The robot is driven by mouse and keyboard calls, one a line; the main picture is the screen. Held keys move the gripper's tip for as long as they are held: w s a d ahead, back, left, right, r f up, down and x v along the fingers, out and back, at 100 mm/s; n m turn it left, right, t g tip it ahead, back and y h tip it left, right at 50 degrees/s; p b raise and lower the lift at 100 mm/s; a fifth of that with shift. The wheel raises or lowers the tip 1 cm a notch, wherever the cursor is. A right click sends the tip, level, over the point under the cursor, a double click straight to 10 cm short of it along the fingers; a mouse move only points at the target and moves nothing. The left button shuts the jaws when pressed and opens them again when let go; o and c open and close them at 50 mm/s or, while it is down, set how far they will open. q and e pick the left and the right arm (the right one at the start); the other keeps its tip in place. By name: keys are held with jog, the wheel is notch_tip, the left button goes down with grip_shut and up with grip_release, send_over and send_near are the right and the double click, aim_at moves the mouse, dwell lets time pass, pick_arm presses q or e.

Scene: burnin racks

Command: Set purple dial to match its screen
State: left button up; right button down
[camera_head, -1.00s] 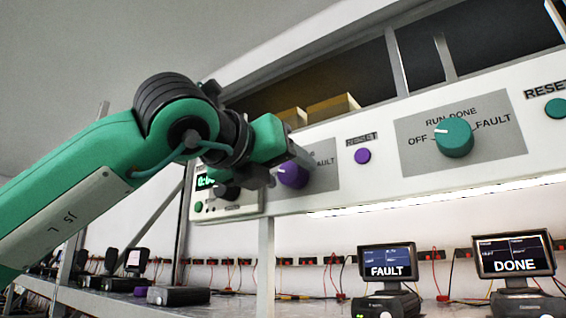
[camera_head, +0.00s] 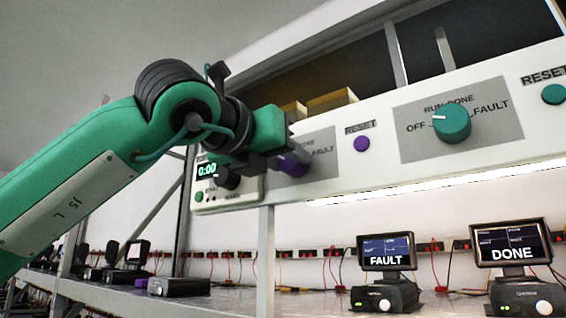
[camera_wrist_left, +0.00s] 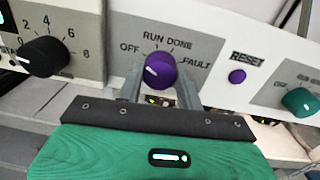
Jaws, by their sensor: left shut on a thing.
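The purple dial (camera_head: 292,165) sits on the white panel, partly hidden behind my left gripper in the head view. In the left wrist view the purple dial (camera_wrist_left: 161,72) lies between the two fingers of my left gripper (camera_wrist_left: 158,86), which is shut on it. Its white mark points up and left, towards the OFF side; RUN, DONE and FAULT are printed around it. One screen (camera_head: 386,250) reads FAULT and another screen (camera_head: 512,246) reads DONE. I cannot tell which screen belongs to the purple dial. My right gripper is not in view.
A purple RESET button (camera_wrist_left: 237,77) is right of the dial. A black numbered knob (camera_wrist_left: 45,56) is on its left, below a green display (camera_head: 207,170). A teal dial (camera_head: 452,124) and teal button (camera_head: 554,94) are further right. The bench below holds several devices.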

pick_arm(q)
jog(key=m+b, duration=0.1)
jog(key=m, duration=0.1)
jog(key=shift+f+m, duration=0.15)
jog(key=shift+m, duration=0.25)
jog(key=m+b, duration=0.1)
jog(key=m, duration=0.2)
jog(key=shift+m, duration=0.3)
jog(key=m, duration=0.2)
jog(key=shift+m+h, duration=0.3)
jog(key=shift+m, duration=0.1)
jog(key=m, duration=0.2)
jog(key=shift+m, duration=0.9)
jog(key=o, duration=0.9)
jog(key=shift+o, duration=0.4)
